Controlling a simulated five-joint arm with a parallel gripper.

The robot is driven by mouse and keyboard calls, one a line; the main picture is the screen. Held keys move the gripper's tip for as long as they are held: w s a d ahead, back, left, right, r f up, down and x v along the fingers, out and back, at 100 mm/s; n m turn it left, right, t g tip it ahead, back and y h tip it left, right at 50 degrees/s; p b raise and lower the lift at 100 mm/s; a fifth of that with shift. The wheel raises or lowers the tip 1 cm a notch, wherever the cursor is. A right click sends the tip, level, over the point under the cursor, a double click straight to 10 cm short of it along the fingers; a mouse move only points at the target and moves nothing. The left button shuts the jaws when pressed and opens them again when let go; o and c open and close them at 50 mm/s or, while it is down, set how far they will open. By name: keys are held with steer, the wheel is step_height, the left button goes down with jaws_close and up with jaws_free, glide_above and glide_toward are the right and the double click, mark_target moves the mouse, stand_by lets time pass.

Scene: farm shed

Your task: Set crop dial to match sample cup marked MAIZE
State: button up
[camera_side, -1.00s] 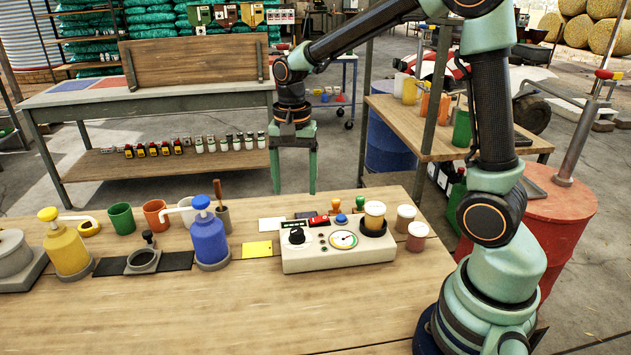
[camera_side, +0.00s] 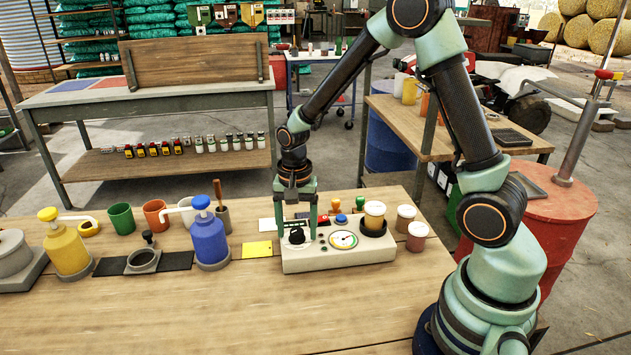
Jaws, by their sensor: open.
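A cream-coloured box (camera_side: 300,263) stands on the wooden bench and carries the black crop dial (camera_side: 297,236) at its left and a round gauge (camera_side: 343,240) at its middle. A cup of tan grain (camera_side: 375,216) sits in the black holder at the box's right end. Its marking cannot be read. Two more sample cups, one pale (camera_side: 405,217) and one pinkish (camera_side: 417,236), stand right of the box. My gripper (camera_side: 297,234) points straight down, open, with its fingers on either side of the dial. I cannot tell whether they touch it. The dial's setting is too small to read.
A blue pump bottle (camera_side: 209,240) and a yellow pump bottle (camera_side: 68,245) stand left of the box. Green (camera_side: 122,218) and orange (camera_side: 155,213) cups are behind them. A yellow card (camera_side: 257,249) lies beside the box. The bench front is clear.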

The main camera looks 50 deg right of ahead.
jaws_close()
steer(key=shift+n, duration=0.3)
steer(key=n, duration=1.1)
steer(key=shift+n, duration=0.3)
steer(key=n, duration=1.1)
steer(key=shift+n, duration=0.4)
